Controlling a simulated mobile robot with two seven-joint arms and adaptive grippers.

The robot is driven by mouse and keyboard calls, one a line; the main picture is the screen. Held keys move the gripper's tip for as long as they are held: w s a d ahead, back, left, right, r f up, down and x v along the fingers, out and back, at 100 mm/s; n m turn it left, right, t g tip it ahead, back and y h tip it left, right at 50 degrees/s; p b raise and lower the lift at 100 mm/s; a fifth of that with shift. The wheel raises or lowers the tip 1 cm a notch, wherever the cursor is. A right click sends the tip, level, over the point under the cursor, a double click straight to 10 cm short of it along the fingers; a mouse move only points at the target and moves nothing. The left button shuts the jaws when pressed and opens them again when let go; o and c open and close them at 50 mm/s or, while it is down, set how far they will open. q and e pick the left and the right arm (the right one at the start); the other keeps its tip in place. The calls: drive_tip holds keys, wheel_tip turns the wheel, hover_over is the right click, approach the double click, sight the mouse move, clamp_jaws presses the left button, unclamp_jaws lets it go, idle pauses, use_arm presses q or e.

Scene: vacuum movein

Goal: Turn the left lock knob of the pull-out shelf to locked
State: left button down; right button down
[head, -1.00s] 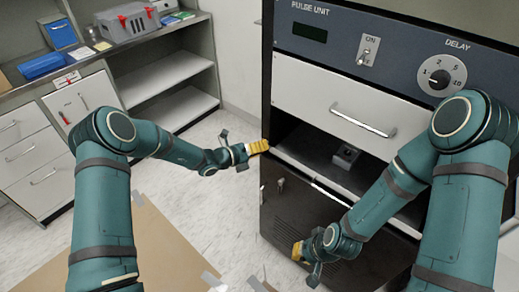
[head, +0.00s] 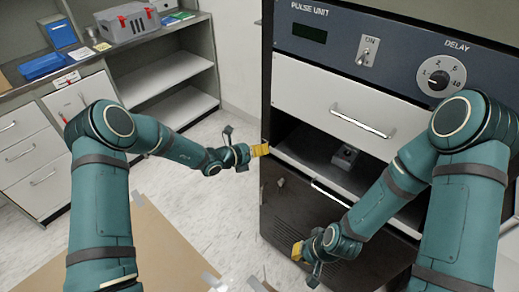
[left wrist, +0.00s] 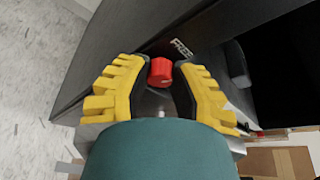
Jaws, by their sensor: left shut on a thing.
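My left gripper (head: 262,149) is at the left front edge of the black cabinet, beside the pull-out shelf (head: 300,163). In the left wrist view its yellow fingers (left wrist: 160,66) are shut on a red knob (left wrist: 161,72), with one finger on each side. The word FREE shows on the dark panel just beyond the knob. In the head view the knob is hidden by the fingers. My right gripper (head: 298,251) is low in front of the dark lower panel; its opening cannot be made out.
A white drawer with a handle (head: 362,121) is above the shelf opening. A small grey block (head: 345,156) sits inside the opening. The dark lower panel (head: 330,215) is below. A side bench with a grey toolbox (head: 128,22) stands at the left.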

use_arm(q)
drive_tip(key=m+t+y, duration=0.1)
drive_tip(key=m, duration=0.1)
drive_tip(key=m+t+y, duration=0.1)
drive_tip(key=m+y, duration=0.1)
drive_tip(key=m, duration=0.1)
drive_tip(key=m+t+y, duration=0.1)
drive_tip(key=m, duration=0.2)
drive_tip(key=shift+d+r+y, duration=0.15)
drive_tip(key=shift+d+y, duration=0.1)
drive_tip(key=shift+y, duration=0.15)
drive_tip(key=shift+m+t, duration=0.3)
idle(0.4)
drive_tip(key=c, duration=1)
unclamp_jaws()
drive_tip(key=shift+c, duration=0.2)
drive_tip(key=shift+s, duration=0.1)
drive_tip(key=v, duration=1.2)
